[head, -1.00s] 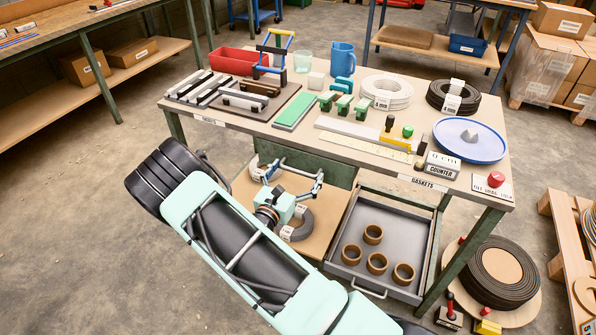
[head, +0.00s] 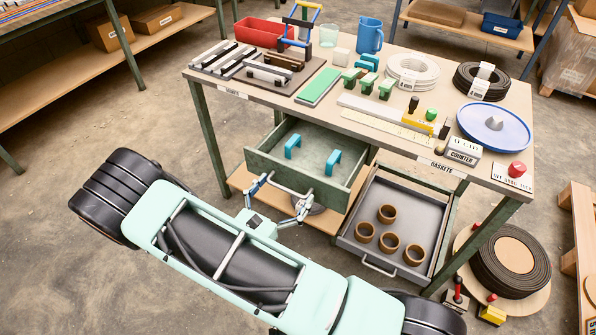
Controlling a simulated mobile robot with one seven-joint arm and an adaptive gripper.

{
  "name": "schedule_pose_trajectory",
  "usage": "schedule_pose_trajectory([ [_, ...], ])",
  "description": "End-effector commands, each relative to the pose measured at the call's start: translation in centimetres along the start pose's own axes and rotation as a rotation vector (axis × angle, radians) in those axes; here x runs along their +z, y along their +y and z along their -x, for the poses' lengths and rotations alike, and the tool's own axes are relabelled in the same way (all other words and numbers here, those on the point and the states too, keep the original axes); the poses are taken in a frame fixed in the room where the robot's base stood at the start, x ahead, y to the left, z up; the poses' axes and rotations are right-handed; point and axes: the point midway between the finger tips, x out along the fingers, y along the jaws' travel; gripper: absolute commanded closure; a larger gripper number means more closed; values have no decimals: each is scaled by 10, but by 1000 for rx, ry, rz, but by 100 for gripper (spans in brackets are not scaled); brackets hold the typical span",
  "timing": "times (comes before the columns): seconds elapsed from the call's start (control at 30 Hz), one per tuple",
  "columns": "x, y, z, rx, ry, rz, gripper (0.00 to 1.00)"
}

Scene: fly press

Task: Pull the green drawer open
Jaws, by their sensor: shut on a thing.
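The green drawer (head: 262,164) hangs under the left part of the workbench. It is pulled well out toward me, and its grey-green floor shows. Two teal U-shaped pieces stand inside, one teal piece (head: 292,146) at the left and another teal piece (head: 333,161) at the right. My gripper (head: 282,194) is at the drawer's front, shut on its metal bar handle. The exact finger contact is small in the picture.
Beside it, a grey drawer (head: 436,225) stands open with several brown rings in it. The workbench (head: 330,125) above carries tools, cable coils and a blue plate (head: 480,122). A hose reel (head: 510,285) lies at the right. The floor at the left is clear.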

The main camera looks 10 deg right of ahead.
Motion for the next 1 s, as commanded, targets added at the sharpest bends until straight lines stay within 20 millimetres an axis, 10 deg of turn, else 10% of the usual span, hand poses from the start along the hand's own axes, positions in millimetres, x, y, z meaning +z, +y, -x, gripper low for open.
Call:
schedule_pose_trajectory([
  [0.3,0,-2,39,-4,0,1,50],
  [0.8,0,-2,45,-7,-1,1,50],
  [0.83,0,-2,45,-7,-1,1,4],
  [1.0,0,-2,45,-5,-1,1,0],
])
